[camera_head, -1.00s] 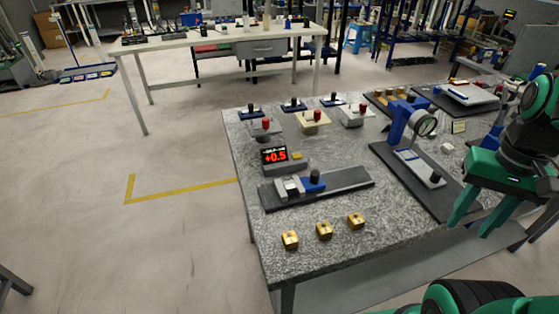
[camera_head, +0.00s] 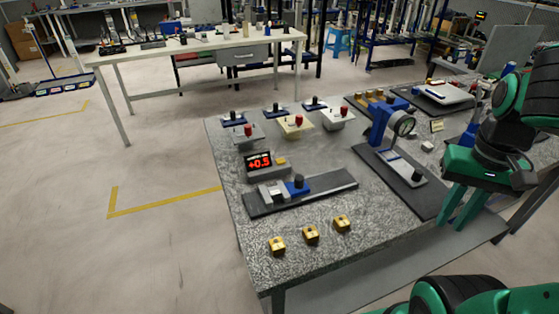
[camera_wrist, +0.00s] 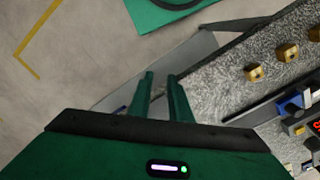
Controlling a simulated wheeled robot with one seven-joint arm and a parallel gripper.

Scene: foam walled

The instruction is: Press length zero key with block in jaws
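The length gauge (camera_head: 335,185) lies on the granite-topped table, with light grey jaws (camera_head: 267,196) and a blue slide with a black knob (camera_head: 298,185). A light grey piece shows by the jaws; I cannot tell whether a block is clamped there. Behind it stands a display (camera_head: 259,161) with red digits, apparently +0.5, with a small yellow key (camera_head: 281,160) at its right. My gripper (camera_head: 452,225) hangs at the table's right front edge, well right of the key. In the wrist view its fingers (camera_wrist: 160,77) are apart with nothing between them.
Three gold blocks (camera_head: 311,235) sit along the table's front. A dial gauge stand (camera_head: 402,125) on a dark plate stands between the display and my arm. Several joystick-like fixtures (camera_head: 296,124) stand behind. Floor left of the table is clear.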

